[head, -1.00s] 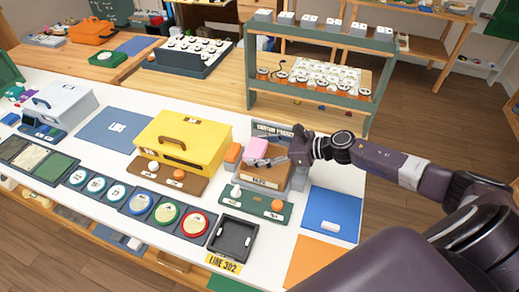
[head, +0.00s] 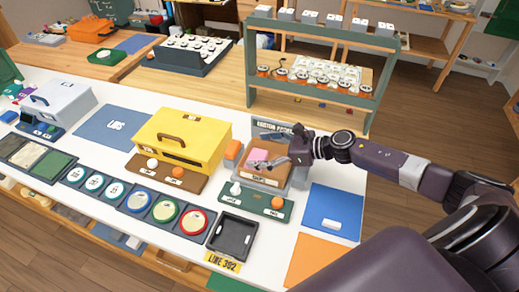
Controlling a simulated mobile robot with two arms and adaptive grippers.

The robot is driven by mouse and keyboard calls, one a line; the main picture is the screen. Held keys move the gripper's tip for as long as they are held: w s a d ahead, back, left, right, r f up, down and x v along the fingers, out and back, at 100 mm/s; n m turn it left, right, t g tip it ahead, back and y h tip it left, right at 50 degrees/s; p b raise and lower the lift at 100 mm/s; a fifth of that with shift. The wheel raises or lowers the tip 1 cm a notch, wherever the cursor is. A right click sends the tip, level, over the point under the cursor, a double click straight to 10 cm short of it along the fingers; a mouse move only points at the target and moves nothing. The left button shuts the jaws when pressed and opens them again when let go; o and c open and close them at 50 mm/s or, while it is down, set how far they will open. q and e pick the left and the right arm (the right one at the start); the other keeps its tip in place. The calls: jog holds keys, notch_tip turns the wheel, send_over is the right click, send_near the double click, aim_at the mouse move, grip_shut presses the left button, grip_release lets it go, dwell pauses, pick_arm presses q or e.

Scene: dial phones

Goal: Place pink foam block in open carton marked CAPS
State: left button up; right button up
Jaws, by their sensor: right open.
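The pink foam block (head: 258,155) shows at the open top of the brown carton (head: 262,177), whose front bears a small label too blurred to read surely. The carton stands in a grey tray or holder (head: 296,180) on the white table. My right gripper (head: 284,159) is open just to the right of the pink block, above the carton; whether a finger touches the block I cannot tell. The lower part of the block is hidden. My left gripper is not in view.
A green board with knobs (head: 257,203) lies in front, a black tray (head: 232,236) further forward. A blue mat (head: 333,212) lies to the right. A green rack (head: 322,72) stands behind.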

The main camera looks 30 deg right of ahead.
jog(key=shift+r, duration=0.2)
jog(key=shift+r+p, duration=0.75)
jog(key=shift+p, duration=0.35)
jog(key=shift+s+d+f+b, duration=0.3)
jog(key=shift+s+d+b, duration=0.3)
jog(key=shift+b, duration=0.15)
jog(key=v, duration=1)
jog(key=shift+r, duration=0.3)
jog(key=shift+s, duration=0.1)
